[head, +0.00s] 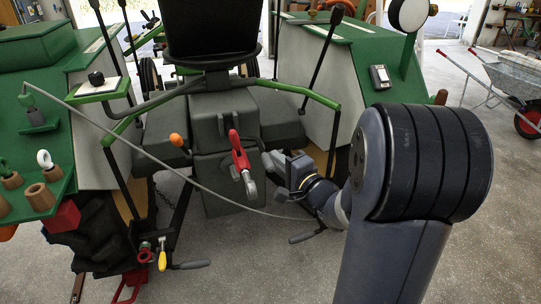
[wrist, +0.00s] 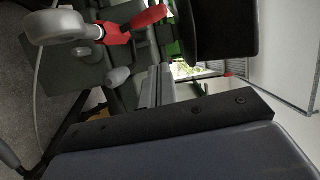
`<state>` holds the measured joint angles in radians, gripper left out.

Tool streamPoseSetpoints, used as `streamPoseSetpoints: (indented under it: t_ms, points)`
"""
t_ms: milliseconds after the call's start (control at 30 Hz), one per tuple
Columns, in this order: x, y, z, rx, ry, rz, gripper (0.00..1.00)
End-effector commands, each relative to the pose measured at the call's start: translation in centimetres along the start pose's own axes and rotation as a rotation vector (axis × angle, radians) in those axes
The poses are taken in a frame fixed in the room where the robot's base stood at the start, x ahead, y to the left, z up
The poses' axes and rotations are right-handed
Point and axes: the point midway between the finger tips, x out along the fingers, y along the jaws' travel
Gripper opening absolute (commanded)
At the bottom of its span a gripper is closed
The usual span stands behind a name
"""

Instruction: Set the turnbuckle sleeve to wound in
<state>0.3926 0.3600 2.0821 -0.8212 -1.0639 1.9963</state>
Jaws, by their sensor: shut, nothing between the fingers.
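A red link body (head: 239,152) with a grey eye end (head: 250,186) hangs at the middle of the tractor's rear; it looks like the turnbuckle, but I cannot tell its sleeve's setting. In the wrist view its red part (wrist: 116,36) and large grey eye (wrist: 58,26) are at the upper left, with a grey knob (wrist: 118,77) below. My gripper (head: 268,161) is just right of the red body, pointing left, apart from it as far as I can see. Its fingers, also in the wrist view (wrist: 157,72), are shut and empty.
An orange-knobbed lever (head: 177,141) stands left of the red link. A thin grey cable (head: 190,180) sags across the front. A green shelf (head: 50,195) with wooden holders is at left, the tractor seat (head: 212,30) above, a wheelbarrow (head: 520,77) at far right.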

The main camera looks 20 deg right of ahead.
Motion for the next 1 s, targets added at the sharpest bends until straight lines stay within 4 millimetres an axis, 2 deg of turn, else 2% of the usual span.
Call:
streamPoseSetpoints:
  t_ms: [300, 400, 700, 1000]
  points:
    - [7.0, 0.1, 0.1, -0.002, -0.004, 0.001, 0.00]
    - [8.7, 0.1, 0.6, -0.002, -0.004, 0.001, 0.00]
    - [10.7, 0.1, 2.7, -0.002, -0.001, 0.002, 0.00]
    - [10.8, 0.1, 2.9, -0.003, 0.001, 0.002, 0.00]
